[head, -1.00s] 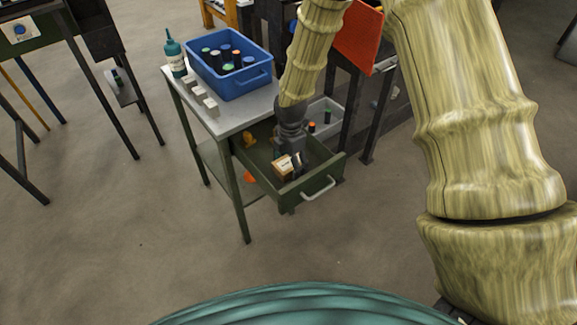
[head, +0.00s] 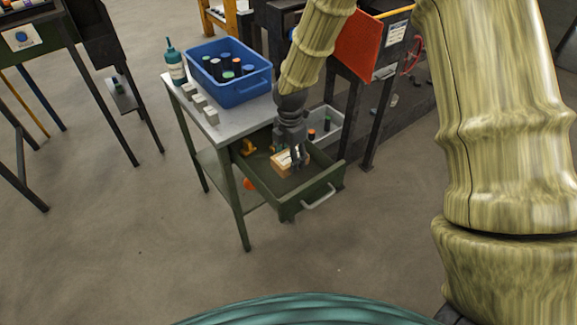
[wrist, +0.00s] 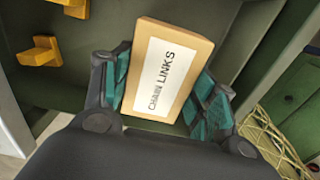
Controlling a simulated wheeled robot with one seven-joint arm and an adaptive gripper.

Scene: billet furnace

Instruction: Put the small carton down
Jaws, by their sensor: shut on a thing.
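The small carton is tan with a white label reading "CHAIN LINKS" (wrist: 168,72); it also shows in the head view (head: 283,165). My gripper (wrist: 165,92) is shut on it, with a teal-padded finger at each side. In the head view my gripper (head: 296,153) points down into the open green drawer (head: 290,205), with the carton inside the drawer's outline. I cannot tell whether the carton touches the drawer's floor.
A yellow piece (head: 248,147) lies in the drawer's back left. The bench top (head: 222,125) above holds a blue bin (head: 240,95), a teal bottle (head: 174,65) and several pale blocks (head: 200,103). A grey bin (head: 328,132) stands behind the drawer. The drawer's front has free room.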

